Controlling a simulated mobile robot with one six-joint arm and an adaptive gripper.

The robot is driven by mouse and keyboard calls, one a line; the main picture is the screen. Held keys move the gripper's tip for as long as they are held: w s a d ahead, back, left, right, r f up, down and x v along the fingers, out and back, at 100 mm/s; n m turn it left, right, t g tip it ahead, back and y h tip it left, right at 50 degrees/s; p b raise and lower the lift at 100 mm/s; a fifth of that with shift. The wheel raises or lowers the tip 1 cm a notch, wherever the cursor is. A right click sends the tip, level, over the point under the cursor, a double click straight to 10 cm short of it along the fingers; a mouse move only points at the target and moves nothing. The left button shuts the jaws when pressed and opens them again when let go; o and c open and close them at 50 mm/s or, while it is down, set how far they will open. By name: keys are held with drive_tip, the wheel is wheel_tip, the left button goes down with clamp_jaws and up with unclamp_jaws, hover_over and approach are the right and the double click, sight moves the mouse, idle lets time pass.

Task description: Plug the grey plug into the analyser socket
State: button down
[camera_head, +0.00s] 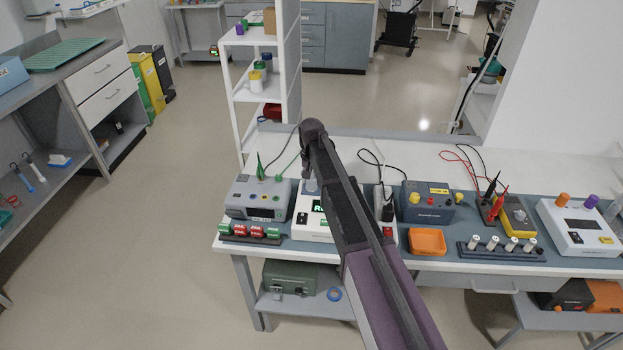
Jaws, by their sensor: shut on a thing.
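My dark arm reaches from the bottom right to the bench and ends over a white unit with a green-lit display (312,230), which looks like the analyser. My gripper (307,170) points down at the arm's far end, and the arm partly covers it. It is shut on a small grey piece, apparently the grey plug (311,186), just above the back of the white unit. The socket is hidden, and I cannot tell whether the plug touches it.
A grey unit (258,199) with a green connector stands close left, with red and green blocks (250,232) in front. Loose cables lie behind.

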idle(0.3)
drive_tip(key=shift+c, duration=0.7)
unclamp_jaws()
drive_tip(key=shift+r, duration=0.15)
